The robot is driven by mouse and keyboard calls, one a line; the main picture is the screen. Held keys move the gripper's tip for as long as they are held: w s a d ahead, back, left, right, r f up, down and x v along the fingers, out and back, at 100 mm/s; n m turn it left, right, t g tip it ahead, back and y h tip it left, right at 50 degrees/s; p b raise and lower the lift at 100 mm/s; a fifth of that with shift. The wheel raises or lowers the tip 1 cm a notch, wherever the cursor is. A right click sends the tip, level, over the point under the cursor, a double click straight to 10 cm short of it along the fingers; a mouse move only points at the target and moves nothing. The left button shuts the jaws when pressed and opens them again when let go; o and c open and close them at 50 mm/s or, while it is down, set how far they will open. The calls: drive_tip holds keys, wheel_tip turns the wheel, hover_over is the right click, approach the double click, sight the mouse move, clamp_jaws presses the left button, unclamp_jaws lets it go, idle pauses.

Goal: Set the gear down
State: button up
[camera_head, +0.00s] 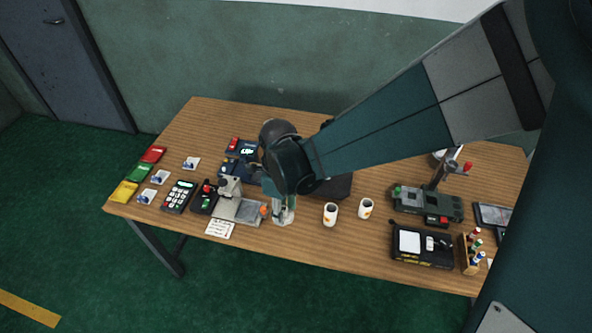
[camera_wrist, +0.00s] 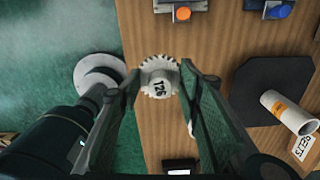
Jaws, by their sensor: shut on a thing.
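A small white toothed gear (camera_wrist: 158,77) marked T26 sits between the fingertips of my gripper (camera_wrist: 160,76) in the wrist view. The gripper is shut on it, with a finger on each side. Wooden tabletop shows behind the gear; I cannot tell whether the gear touches it. In the head view my gripper (camera_head: 283,203) points down near the table's front edge, right of a grey instrument with a flat plate. My arm hides part of the table, and the gear cannot be made out clearly there.
The wooden table (camera_head: 300,247) is crowded. Two white cups (camera_head: 330,214) (camera_head: 366,208) stand right of my gripper. A black pad (camera_wrist: 262,76) and a white cylinder with an orange label (camera_wrist: 288,111) show in the wrist view. A black device (camera_head: 421,246) stands further right.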

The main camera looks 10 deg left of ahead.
drive_tip(key=w+d+m+b, duration=0.1)
drive_tip(key=w+d, duration=0.1)
drive_tip(key=d, duration=1.2)
drive_tip(key=m+b, duration=0.1)
hover_over(360, 248)
drive_tip(key=shift+r, duration=0.15)
drive_tip(key=shift+f+b, duration=0.9)
drive_tip(key=shift+f, duration=2.05)
drive_tip(key=shift+f+b, duration=0.65)
drive_tip(key=shift+f, duration=1.4)
drive_tip(key=shift+f, duration=0.15)
